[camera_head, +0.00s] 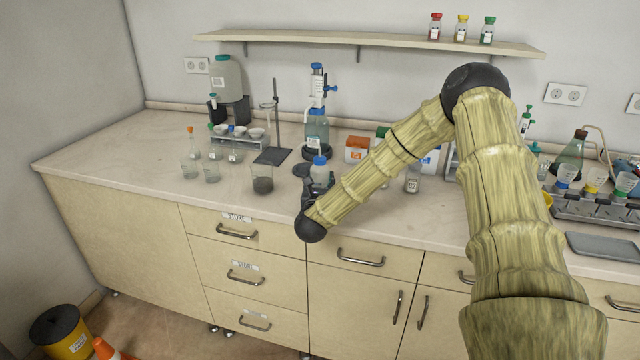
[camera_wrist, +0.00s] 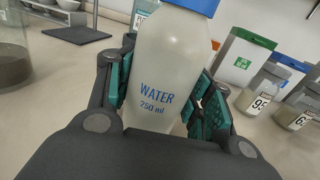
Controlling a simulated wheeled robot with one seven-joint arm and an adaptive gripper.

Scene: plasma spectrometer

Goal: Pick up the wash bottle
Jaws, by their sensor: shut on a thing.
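The wash bottle (camera_wrist: 158,75) is translucent white, with a blue cap and the words "WATER 250 ml" in blue. In the wrist view it fills the middle, between the two teal-padded fingers of my gripper (camera_wrist: 160,95), which is shut on it. In the head view the bottle (camera_head: 320,172) shows at the front middle of the bench, with its blue cap on top. My gripper (camera_head: 317,190) is around its lower part there and hides its base. I cannot tell whether the base touches the bench.
A beaker of dark matter (camera_head: 262,180) stands to the left. A dispenser bottle (camera_head: 316,125) stands close behind. An orange-labelled box (camera_head: 357,148) and a small labelled jar (camera_head: 413,180) are to the right. The bench (camera_head: 130,160) is clear at the far left.

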